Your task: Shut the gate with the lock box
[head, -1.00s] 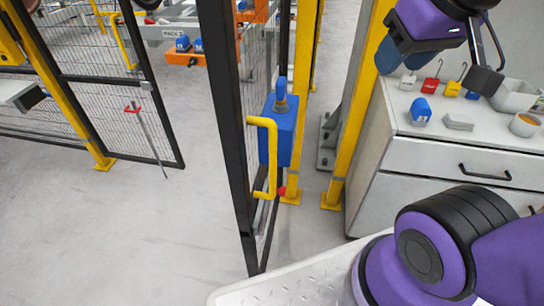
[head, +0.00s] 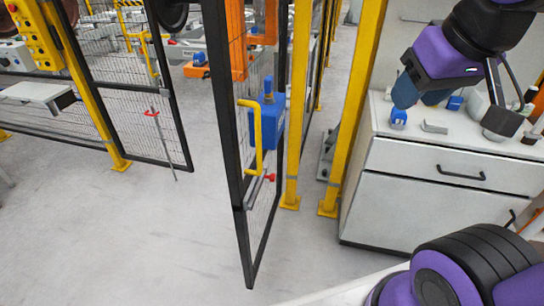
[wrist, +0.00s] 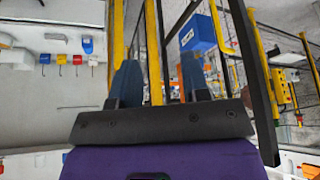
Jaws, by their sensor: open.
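The gate (head: 238,150) is a black-framed mesh leaf, seen nearly edge-on and standing out from the yellow posts into the floor area. The blue lock box (head: 270,125) is on it, with a blue knob on top, a yellow pull handle (head: 250,135) in front and a red tip low down. The lock box also shows in the wrist view (wrist: 197,33), beyond my fingers. My gripper (wrist: 158,82) is open and empty, its two blue fingers apart. In the head view my gripper hangs at the upper right, over the cabinet, apart from the gate.
A grey cabinet (head: 425,205) with small items on top stands right of the yellow posts (head: 345,130). Another mesh gate (head: 140,110) with a red-marked rod stands at the left. The floor between the two gates is clear.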

